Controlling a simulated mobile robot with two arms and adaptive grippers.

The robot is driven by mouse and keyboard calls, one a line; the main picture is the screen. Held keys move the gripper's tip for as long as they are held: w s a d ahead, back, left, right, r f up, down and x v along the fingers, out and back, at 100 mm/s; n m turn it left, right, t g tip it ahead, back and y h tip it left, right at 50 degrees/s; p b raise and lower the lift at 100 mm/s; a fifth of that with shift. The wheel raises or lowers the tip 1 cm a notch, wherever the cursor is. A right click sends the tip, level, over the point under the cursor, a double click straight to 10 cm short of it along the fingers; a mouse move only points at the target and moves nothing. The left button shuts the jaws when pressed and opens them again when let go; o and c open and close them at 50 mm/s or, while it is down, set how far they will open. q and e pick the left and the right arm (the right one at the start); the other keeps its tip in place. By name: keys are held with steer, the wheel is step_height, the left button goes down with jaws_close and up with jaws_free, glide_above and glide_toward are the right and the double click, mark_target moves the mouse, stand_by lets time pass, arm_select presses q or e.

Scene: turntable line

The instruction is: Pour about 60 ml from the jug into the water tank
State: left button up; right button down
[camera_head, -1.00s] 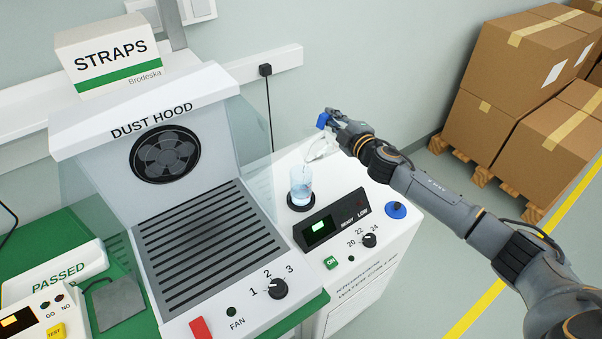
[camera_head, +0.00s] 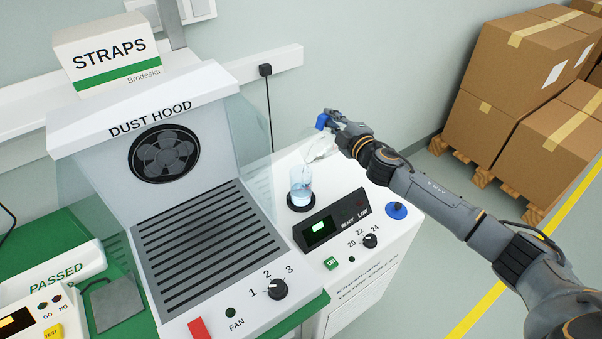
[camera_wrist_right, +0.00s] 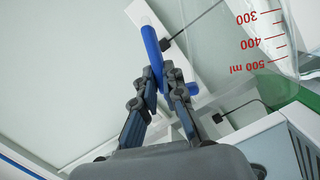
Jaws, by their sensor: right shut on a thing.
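My right gripper (camera_head: 333,125) is shut on the blue handle (camera_wrist_right: 151,42) of the clear jug (camera_head: 321,149). The jug is tilted toward the left, above and behind the water tank (camera_head: 301,190). Its red scale marks, 300 to 500 ml, show on the jug in the right wrist view (camera_wrist_right: 258,45). The tank is a clear vessel on a dark round base on the white cooler, with pale blue water in it. I cannot clearly tell a stream between jug and tank. My left gripper is not in view.
The cooler's black display panel (camera_head: 331,222) stands in front of the tank, with a dial (camera_head: 370,241) and a blue round part (camera_head: 396,210) nearby. The dust hood (camera_head: 150,130) stands close on the left. Cardboard boxes (camera_head: 520,85) are stacked at the right.

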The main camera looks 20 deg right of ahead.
steer(key=p, duration=0.2)
steer(key=w+d+r+m+p, duration=0.1)
steer(key=shift+d+g+p, duration=0.3)
steer(key=shift+p, duration=0.1)
steer(key=shift+w+d+f+m+g+y+p, duration=0.15)
steer(key=shift+w+d+f+m+g, duration=0.1)
steer(key=shift+f+m, duration=0.3)
steer(key=shift+w+d+f+m+g+y+p, duration=0.15)
steer(key=shift+w+d+f+m, duration=0.15)
steer(key=shift+f, duration=0.55)
steer(key=shift+w+d+f+m+p, duration=0.2)
steer(key=shift+d+f+m+p, duration=0.1)
steer(key=shift+f+m+p, duration=0.2)
steer(key=shift+f, duration=0.3)
steer(key=shift+w+d+g, duration=0.1)
steer(key=shift+g, duration=0.2)
